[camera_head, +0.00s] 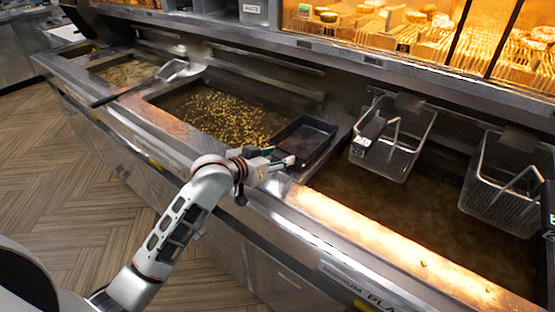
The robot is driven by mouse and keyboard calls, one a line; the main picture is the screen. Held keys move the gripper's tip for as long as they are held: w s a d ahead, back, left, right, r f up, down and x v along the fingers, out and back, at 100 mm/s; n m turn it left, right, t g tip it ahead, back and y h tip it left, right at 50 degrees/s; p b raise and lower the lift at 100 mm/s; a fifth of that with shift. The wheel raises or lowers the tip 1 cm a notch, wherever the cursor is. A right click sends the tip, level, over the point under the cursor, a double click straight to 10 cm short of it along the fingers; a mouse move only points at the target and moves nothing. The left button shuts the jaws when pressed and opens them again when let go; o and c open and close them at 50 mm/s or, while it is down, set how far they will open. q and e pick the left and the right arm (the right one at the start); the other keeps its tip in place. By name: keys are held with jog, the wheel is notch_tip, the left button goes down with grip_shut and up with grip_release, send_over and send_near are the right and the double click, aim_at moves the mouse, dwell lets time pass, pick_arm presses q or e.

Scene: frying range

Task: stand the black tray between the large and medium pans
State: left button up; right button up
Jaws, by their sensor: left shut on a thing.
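The black tray (304,136) is at the right end of the middle pan, close to the divider before the right-hand pan. Its open inner face shows. Whether its base touches anything is hard to tell. My left gripper (282,157) is shut on the tray's near edge, and its fingers hide part of that edge. The medium pan (170,95) is in the middle and holds oil with many small golden pieces. The large pan (390,210) on the right holds dark oil. My right gripper is not in view.
Two wire baskets (385,160) (503,190) hang at the back of the large pan, one just right of the tray. A smaller pan (125,72) and a metal scoop (175,69) are at the left. A lit food display (420,35) stands behind.

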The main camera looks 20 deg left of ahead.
pick_arm(q)
jog(key=shift+f, duration=0.55)
jog(key=o, duration=1.4)
jog(key=shift+f, duration=0.15)
jog(key=shift+o, duration=0.2)
jog(key=v, duration=1.2)
